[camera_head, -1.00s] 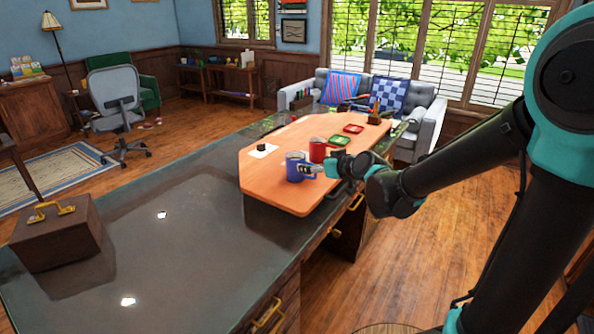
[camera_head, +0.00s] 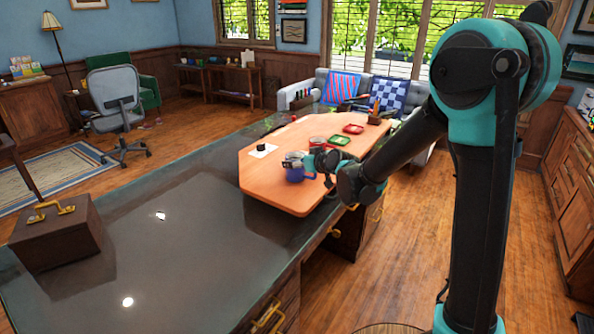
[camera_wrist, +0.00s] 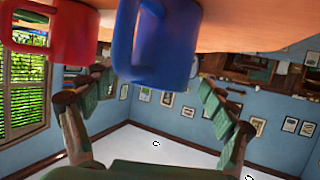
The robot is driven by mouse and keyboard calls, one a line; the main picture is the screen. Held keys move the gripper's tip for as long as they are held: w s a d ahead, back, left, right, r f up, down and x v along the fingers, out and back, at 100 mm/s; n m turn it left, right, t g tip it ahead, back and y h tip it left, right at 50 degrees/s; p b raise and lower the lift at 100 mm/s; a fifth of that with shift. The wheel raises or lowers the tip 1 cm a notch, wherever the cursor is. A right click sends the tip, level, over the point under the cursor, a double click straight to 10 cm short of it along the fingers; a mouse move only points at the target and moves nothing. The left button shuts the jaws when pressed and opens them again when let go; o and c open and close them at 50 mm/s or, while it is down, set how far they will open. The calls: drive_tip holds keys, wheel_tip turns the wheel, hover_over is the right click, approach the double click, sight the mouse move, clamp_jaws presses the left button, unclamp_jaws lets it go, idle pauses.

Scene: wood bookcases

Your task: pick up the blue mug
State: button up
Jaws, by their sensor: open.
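The blue mug (camera_head: 295,175) stands upright on the orange-brown wooden board. My gripper (camera_head: 294,158) is at the height of its rim and overlaps its top in the head view, with the wrist to its right. In the wrist view, which looks upside down, the blue mug (camera_wrist: 165,45) with its handle lies ahead, between and beyond the two green-padded fingers of my gripper (camera_wrist: 154,80). The fingers are spread wide and nothing is held between them. I cannot tell whether a finger touches the mug.
A red mug (camera_head: 317,143) stands just behind, partly hidden by my gripper; it also shows in the wrist view (camera_wrist: 50,30). Green (camera_head: 340,140) and red (camera_head: 353,129) coasters and a black item on white paper (camera_head: 262,148) lie on the board (camera_head: 262,183). The dark desktop (camera_head: 150,240) is largely clear.

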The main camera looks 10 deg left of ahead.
drive_tip(key=shift+x, duration=1.05)
drive_tip(key=shift+c, duration=0.5)
drive_tip(key=c, duration=1.4)
drive_tip(key=shift+r, duration=0.15)
